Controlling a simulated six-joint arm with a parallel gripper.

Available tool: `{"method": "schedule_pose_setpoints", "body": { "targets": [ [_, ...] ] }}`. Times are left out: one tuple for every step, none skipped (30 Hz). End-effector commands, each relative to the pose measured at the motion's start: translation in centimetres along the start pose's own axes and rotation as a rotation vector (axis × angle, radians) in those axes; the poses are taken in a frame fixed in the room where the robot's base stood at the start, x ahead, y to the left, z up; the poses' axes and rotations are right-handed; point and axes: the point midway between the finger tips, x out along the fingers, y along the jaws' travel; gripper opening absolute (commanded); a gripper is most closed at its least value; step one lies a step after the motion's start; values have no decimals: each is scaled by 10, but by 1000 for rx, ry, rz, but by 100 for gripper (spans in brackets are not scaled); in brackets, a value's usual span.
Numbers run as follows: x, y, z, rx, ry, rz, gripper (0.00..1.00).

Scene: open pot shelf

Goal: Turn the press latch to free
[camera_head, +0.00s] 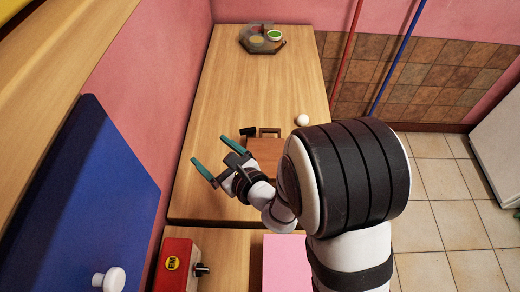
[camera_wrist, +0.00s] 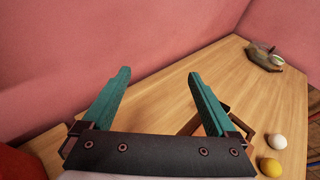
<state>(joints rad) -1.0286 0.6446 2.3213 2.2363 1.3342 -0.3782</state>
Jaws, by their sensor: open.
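A brown wooden block with a frame-like handle, possibly the press (camera_head: 265,147), sits on the wooden counter, partly hidden by my arm. A small black piece, possibly its latch (camera_head: 248,131), shows at its far left corner; I cannot tell its setting. Part of the brown frame also shows in the wrist view (camera_wrist: 245,126), behind my right finger. My gripper (camera_head: 210,150) has two teal fingers spread apart with nothing between them. It is left of the brown block, apart from the black piece. It also shows in the wrist view (camera_wrist: 159,73).
A tray with round items (camera_head: 262,38) stands at the far end. The counter's middle is clear.

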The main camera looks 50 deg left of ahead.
Motion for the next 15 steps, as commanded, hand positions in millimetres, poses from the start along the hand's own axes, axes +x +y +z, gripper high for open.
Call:
{"method": "schedule_pose_setpoints", "body": {
  "targets": [
    [13,27,23,-151,-48,174,92],
    [17,46,32,-270,-69,296,92],
    [17,67,38,-439,-87,446,92],
    [15,78,39,-575,-93,550,92],
    [11,85,36,-719,-91,647,92],
    [6,86,29,-920,-79,763,92],
    [2,80,23,-1075,-60,842,92],
    [-1,69,16,-1233,-33,911,92],
    [-4,48,9,-1442,13,987,92],
    [-6,28,7,-1591,55,1034,92],
    [-6,7,7,-1731,102,1071,92],
    [-6,-22,10,-1902,168,1109,92],
    [-6,-44,15,-2015,218,1130,92],
    [-6,-62,20,-2112,266,1146,92],
    [-6,-84,29,-2220,324,1159,92]
  ]
}}
